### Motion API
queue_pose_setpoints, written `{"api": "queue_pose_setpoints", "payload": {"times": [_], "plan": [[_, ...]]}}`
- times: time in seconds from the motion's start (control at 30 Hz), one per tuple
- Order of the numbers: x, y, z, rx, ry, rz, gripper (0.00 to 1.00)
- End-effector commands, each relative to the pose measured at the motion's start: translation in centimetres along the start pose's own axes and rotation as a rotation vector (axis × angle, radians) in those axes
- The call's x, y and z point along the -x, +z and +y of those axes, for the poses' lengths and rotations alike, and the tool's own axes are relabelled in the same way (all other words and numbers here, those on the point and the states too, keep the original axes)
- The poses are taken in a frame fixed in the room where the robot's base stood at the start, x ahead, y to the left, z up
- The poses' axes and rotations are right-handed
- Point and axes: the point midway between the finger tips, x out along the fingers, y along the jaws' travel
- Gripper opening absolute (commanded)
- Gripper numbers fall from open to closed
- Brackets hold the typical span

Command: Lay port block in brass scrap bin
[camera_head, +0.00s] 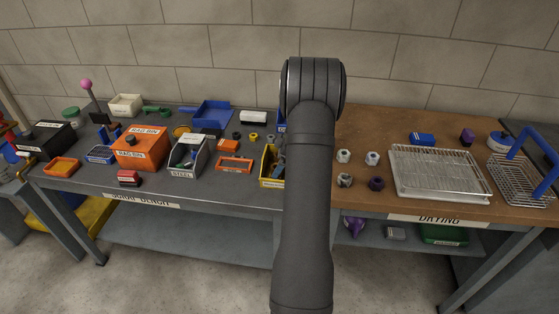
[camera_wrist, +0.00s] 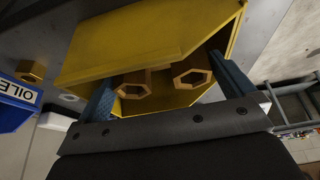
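The yellow bin (camera_head: 265,165), which looks like the brass scrap bin, stands near the front of the grey bench, partly hidden by my arm. In the wrist view the yellow bin (camera_wrist: 120,48) fills the upper middle, with two brass-coloured hex nuts (camera_wrist: 193,75) showing inside. My gripper (camera_wrist: 163,70) is open at the bin, its two blue-grey fingers wide apart with nothing visibly held between them. Whether the fingers touch the bin is unclear. No block shows inside the visible part of the bin. I cannot tell which object is the port block.
A grey STEEL bin (camera_head: 186,158) and an orange bin (camera_head: 140,150) stand left of the yellow bin. Small loose parts lie behind. Right are several nuts (camera_head: 343,156), a blue block (camera_head: 422,139), a wire rack (camera_head: 438,172) and a wire basket (camera_head: 515,184).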

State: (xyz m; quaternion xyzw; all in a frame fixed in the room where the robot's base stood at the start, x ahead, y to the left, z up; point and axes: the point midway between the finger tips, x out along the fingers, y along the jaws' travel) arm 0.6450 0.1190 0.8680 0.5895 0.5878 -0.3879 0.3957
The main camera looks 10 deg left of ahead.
Motion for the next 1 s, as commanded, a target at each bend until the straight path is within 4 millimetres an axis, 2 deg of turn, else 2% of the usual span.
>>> {"api": "queue_pose_setpoints", "payload": {"times": [0.23,0.37,0.47,0.8,1.0], "plan": [[0.0,0.1,-0.1,0.000,-0.002,-0.001,1.00],[1.0,0.1,0.0,0.000,-0.001,0.000,1.00],[2.8,0.0,0.0,0.000,0.002,0.000,1.00],[11.2,0.0,0.1,0.000,0.004,0.000,1.00],[15.1,0.0,0.0,0.001,0.002,0.000,1.00]]}}
